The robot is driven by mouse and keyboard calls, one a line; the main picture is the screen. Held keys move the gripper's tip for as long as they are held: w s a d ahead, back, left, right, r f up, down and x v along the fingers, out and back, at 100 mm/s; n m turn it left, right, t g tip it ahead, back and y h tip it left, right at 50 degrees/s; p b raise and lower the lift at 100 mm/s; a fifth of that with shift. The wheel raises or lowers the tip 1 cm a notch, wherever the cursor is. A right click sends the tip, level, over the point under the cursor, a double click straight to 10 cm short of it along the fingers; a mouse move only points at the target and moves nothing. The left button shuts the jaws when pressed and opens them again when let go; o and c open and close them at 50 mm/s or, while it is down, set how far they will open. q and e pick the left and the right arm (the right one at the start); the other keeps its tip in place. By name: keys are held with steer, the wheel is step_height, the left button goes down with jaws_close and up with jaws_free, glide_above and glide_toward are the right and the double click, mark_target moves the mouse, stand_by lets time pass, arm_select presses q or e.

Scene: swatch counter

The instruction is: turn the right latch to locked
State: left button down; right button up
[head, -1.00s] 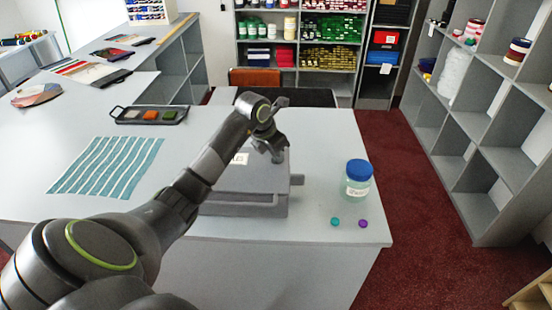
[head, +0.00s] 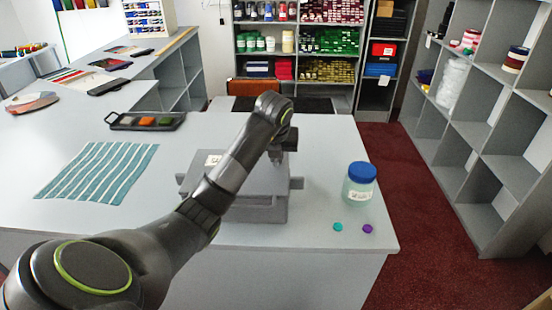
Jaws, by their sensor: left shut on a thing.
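A grey box (head: 262,211) with a flat lid stands on the counter in the head view. A small white label (head: 213,160) is on its lid, partly behind my left arm. My left gripper (head: 277,157) points down over the right part of the lid. It is shut on the right latch, which the jaws hide, so I cannot tell its angle. A grey stub (head: 297,183) sticks out of the box's right side, and another (head: 180,178) out of its left side. My right gripper is not in view.
A blue-lidded jar (head: 359,186) stands right of the box, with a teal cap (head: 338,227) and a purple cap (head: 368,228) in front. A striped cloth (head: 97,173) and a tray of colours (head: 146,121) lie left. The counter's right edge is close to the jar.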

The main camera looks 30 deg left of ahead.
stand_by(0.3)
arm_select(q)
steer(key=c, duration=1.5)
jaws_free()
